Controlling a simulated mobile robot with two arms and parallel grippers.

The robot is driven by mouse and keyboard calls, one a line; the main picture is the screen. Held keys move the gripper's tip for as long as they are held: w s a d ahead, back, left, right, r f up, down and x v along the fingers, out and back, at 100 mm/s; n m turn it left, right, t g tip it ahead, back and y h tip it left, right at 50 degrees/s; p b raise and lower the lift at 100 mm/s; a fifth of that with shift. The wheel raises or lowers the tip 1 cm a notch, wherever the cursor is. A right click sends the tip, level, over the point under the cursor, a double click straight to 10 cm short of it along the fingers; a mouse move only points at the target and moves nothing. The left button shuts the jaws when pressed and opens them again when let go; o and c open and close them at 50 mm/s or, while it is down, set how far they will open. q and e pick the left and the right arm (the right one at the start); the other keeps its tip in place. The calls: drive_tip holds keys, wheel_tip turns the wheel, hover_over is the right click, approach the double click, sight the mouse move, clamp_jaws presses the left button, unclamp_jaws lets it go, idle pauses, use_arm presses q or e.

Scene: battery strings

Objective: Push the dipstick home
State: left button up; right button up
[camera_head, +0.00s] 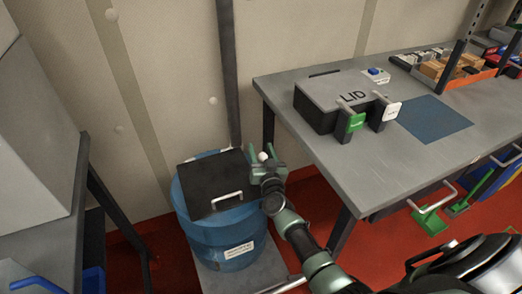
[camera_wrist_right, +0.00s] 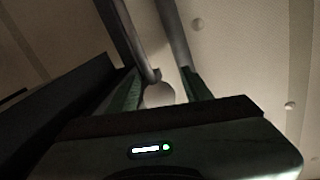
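A blue drum (camera_head: 222,236) with a dark square lid (camera_head: 212,178) stands on the floor left of the workbench. A small white round knob (camera_head: 263,157), likely the dipstick's top, shows at the lid's right edge. My right gripper (camera_head: 263,160) is at that edge, with its fingers on either side of the knob. In the right wrist view the pale knob (camera_wrist_right: 159,95) sits between the two green fingers, with narrow gaps showing beside it. The dipstick's shaft and how deep it sits are hidden. My left gripper is not in view.
The workbench (camera_head: 330,170) on the right carries a grey box marked LID (camera_head: 345,92), a blue mat (camera_head: 434,118) and bins (camera_head: 455,72). A grey cabinet (camera_head: 35,150) stands at left. A dark post (camera_head: 229,75) rises behind the drum.

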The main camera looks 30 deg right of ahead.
drive_tip(key=p+v, duration=0.1)
drive_tip(key=v, duration=0.7)
